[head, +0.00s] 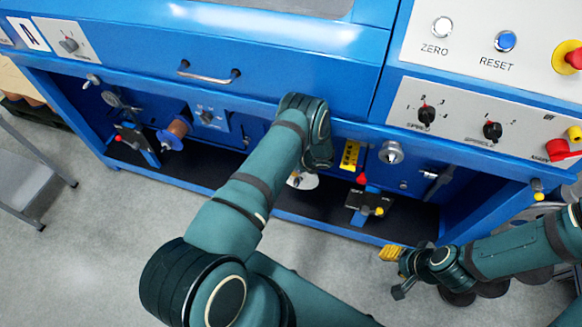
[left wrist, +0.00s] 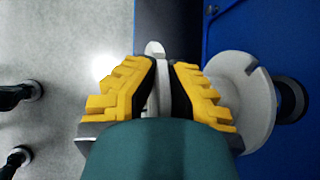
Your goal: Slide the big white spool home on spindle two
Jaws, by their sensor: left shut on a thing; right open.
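The big white spool (left wrist: 241,92) fills the middle and right of the left wrist view, with a wide flange near the blue panel. My left gripper (left wrist: 163,72) has its yellow-padded fingers shut on the spool between its flanges. A dark round collar (left wrist: 291,100) shows on the panel beside the wide flange; I cannot tell whether they touch. In the head view my left arm hides most of the spool, and only a white piece (head: 303,181) shows below the wrist. My right gripper (head: 397,272) is open and empty at the lower right.
A brown spool with a blue flange (head: 173,134) is at the left of the blue machine's recess. A black bracket with a yellow knob (head: 370,203) stands right of my left gripper. A drawer handle (head: 208,74) juts out above. Grey floor (head: 90,240) is open at the front left.

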